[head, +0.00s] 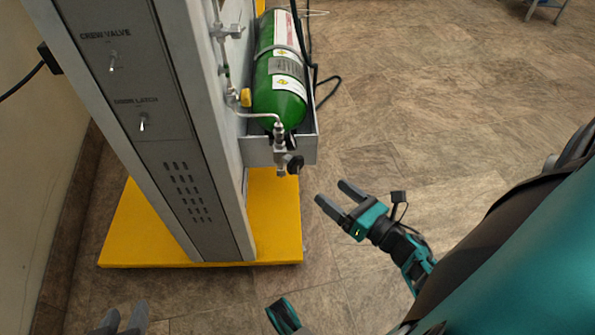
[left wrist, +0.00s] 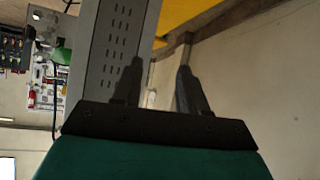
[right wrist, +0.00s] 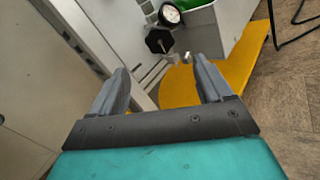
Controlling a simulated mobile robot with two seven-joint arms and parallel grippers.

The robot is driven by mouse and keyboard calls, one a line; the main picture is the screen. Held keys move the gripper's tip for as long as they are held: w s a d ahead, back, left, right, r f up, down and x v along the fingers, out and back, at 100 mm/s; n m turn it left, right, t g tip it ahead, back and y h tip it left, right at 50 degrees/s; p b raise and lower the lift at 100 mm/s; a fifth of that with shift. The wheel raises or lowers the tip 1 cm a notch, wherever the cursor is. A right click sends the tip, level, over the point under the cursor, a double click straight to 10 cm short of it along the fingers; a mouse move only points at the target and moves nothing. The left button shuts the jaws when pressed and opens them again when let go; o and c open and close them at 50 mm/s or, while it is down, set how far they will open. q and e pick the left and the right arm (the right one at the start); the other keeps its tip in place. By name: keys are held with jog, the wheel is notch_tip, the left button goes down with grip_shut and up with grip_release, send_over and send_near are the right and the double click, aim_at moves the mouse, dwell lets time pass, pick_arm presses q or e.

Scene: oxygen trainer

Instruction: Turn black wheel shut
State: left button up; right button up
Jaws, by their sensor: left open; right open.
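The black wheel (head: 295,164) sits on the metal valve fitting (head: 279,150) at the near end of the green cylinder (head: 279,95). The black wheel also shows in the right wrist view (right wrist: 159,40), beyond the fingertips, with a round gauge (right wrist: 169,14) just above it. My right gripper (head: 331,193) is open and empty, to the right of and a little below the wheel in the head view, not touching it. My left gripper (head: 125,312) is open and empty at the bottom left, in front of the grey panel (left wrist: 110,55) in its wrist view.
The tall grey cabinet (head: 180,190) with two toggle switches stands left of the cylinder on a yellow base (head: 275,215). A grey bracket (head: 308,148) surrounds the cylinder's lower end. A black hose hangs beside it.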

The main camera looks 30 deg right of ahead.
aim_at(298, 166)
jog(key=shift+n, duration=0.3)
jog(key=w, duration=0.4)
jog(key=w+a+b, duration=0.1)
jog(key=w, duration=0.3)
jog(key=w+a, duration=0.1)
jog(key=w, duration=0.3)
jog(key=shift+w+a+f, duration=0.1)
jog(key=shift+w+a, duration=0.1)
jog(key=shift+w, duration=0.1)
jog(key=c, duration=1)
